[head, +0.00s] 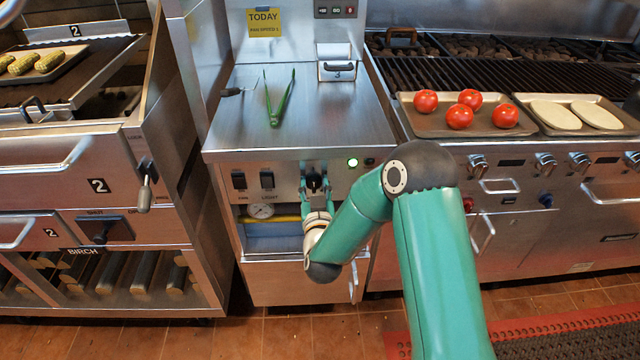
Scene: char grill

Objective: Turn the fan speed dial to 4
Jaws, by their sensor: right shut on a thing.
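The black fan speed dial (314,181) is on the front panel of the middle steel counter, left of a lit green lamp (352,162). My right gripper (316,187) comes up from below and is shut on the dial. The fingers partly cover the dial, and I cannot read its setting. My left gripper is not in view. A yellow note (264,22) on the back wall reads "TODAY" over a small line about fan speed; its number is too small to read surely.
Two black rocker switches (267,179) sit left of the dial. Green tongs (279,102) lie on the counter (335,115). A grill with tomatoes on a tray (433,125) is at the right. A wood-burning grill with a lever (145,190) stands at the left.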

